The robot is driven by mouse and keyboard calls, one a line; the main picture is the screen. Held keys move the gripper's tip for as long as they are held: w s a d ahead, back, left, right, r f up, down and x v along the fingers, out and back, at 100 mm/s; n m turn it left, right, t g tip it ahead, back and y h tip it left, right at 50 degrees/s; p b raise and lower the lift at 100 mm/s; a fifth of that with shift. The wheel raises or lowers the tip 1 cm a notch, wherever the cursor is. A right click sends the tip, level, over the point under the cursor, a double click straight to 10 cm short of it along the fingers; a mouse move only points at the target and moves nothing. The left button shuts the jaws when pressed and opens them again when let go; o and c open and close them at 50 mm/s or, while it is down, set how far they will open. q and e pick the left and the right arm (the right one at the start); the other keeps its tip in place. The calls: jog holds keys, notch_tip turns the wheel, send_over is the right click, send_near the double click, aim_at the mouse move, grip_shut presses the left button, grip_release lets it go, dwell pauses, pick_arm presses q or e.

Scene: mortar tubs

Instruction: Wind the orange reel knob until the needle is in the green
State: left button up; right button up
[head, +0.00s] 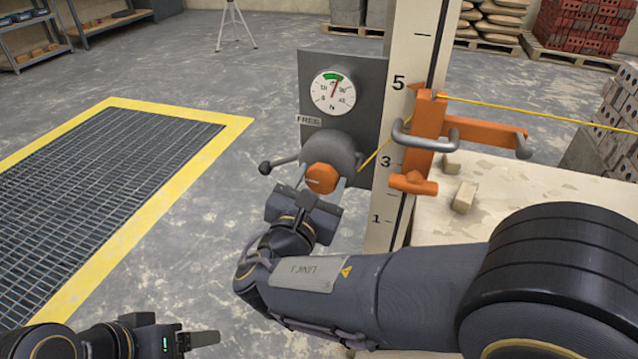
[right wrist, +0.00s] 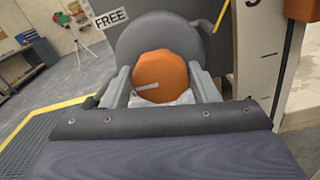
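The orange reel knob (head: 321,178) sits on the front of a grey reel housing (head: 338,150), on a dark panel. Above it is a round white gauge (head: 333,92). Its red needle points up and slightly right, with its tip at the green band near the band's right end. My right gripper (head: 320,182) has a finger on each side of the knob. In the right wrist view the knob (right wrist: 160,76) fills the gap between the fingers, and a pale mark shows on its face. My left gripper (head: 203,339) is low at the left, away from the reel; its finger opening is unclear.
A ball-ended lever (head: 265,168) sticks out left of the housing, near a FREE label (head: 309,120). A yellow line (head: 375,155) runs from the reel to an orange bracket (head: 425,130) by a numbered post. Small blocks (head: 464,196) lie on a pale table at right.

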jog(key=o, duration=0.4)
jog(key=shift+o, duration=0.2)
jog(key=p+v, duration=0.2)
jog(key=v, duration=0.6)
